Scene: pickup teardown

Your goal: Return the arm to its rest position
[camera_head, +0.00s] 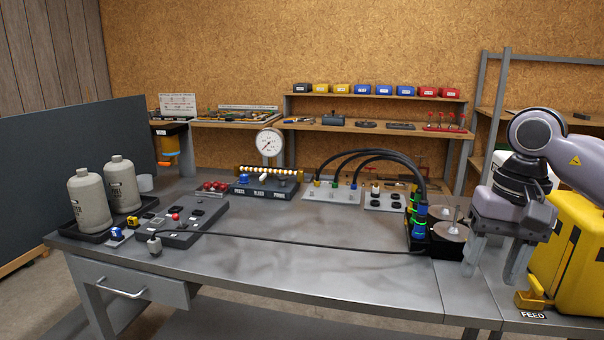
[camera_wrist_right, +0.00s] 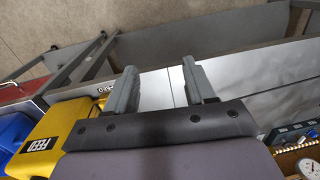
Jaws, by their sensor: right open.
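My right arm comes in from the right in the head view. Its gripper (camera_head: 495,262) hangs over the right end of the grey workbench (camera_head: 300,262), fingers pointing down, just left of the yellow feed box (camera_head: 572,250). The right wrist view shows the gripper's two grey fingers (camera_wrist_right: 158,90) spread apart with nothing between them. The bench top and its edge show beyond them, with the floor further out. The yellow box (camera_wrist_right: 55,128) is left of the fingers there. My left arm and gripper are not in view.
Black hoses (camera_head: 375,155) arch to a connector block (camera_head: 417,213). A panel with buttons (camera_head: 180,225) and two grey bottles (camera_head: 90,201) stand at the left. The front middle of the bench is clear.

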